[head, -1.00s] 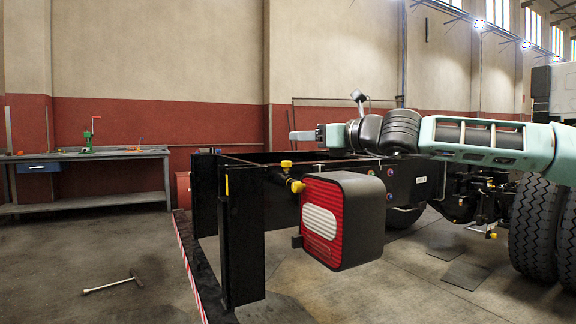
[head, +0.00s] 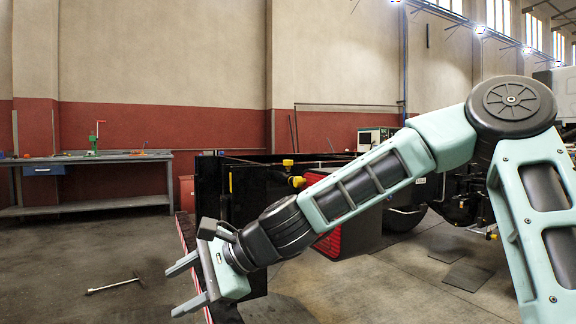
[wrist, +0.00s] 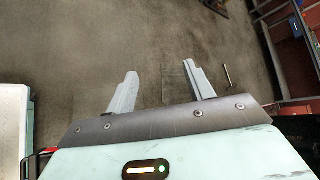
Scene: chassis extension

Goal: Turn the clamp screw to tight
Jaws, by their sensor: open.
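I cannot clearly identify a clamp screw in either view. On the truck chassis extension (head: 212,190), a black frame, yellow fittings (head: 297,181) show above my forearm. A green device with a red handle (head: 96,137) stands on the workbench; it is too small to tell what it is. My gripper (head: 172,292) is open and empty at the lower left of the head view, in front of the black frame. In the wrist view my gripper (wrist: 160,72) has two spread fingers with only floor beyond them.
The workbench (head: 100,157) stands at the back left by the wall. A T-handled tool (head: 115,285) lies on the floor to the left of my gripper. The red tail light (head: 328,243) is mostly hidden behind my arm. Floor at the left is otherwise clear.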

